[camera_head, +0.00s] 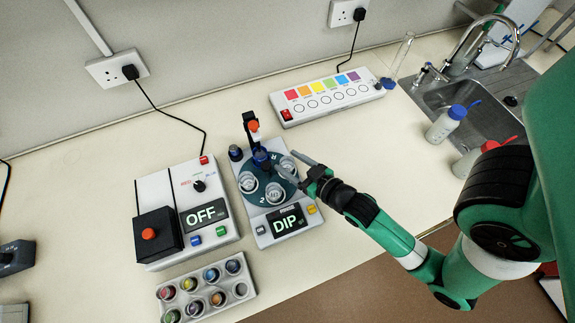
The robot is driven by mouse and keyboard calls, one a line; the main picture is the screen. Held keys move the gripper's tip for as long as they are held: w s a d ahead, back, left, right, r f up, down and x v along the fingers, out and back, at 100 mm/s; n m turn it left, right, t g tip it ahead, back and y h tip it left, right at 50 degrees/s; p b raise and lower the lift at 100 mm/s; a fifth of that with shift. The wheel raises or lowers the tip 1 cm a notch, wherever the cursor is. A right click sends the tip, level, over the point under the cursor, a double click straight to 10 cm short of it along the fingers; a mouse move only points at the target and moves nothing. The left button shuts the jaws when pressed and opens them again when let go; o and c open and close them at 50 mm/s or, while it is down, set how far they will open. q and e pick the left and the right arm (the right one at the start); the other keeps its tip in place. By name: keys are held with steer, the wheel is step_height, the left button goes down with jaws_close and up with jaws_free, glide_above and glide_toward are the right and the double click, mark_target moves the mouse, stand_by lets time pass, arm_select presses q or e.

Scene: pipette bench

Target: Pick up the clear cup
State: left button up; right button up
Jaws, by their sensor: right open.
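My left gripper is not in view.
A rack of coloured pots (207,290) lies in front. A colour-square strip (328,97) stands behind. Bottles (446,122) and a sink are at the right. An upright post (252,128) rises behind the plate.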

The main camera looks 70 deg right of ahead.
mark_target(283, 159)
steer(key=x, duration=0.4)
steer(key=shift+w+f+b, duration=0.15)
steer(key=shift+w+b, duration=0.05)
steer(key=shift+b, duration=0.15)
jaws_close()
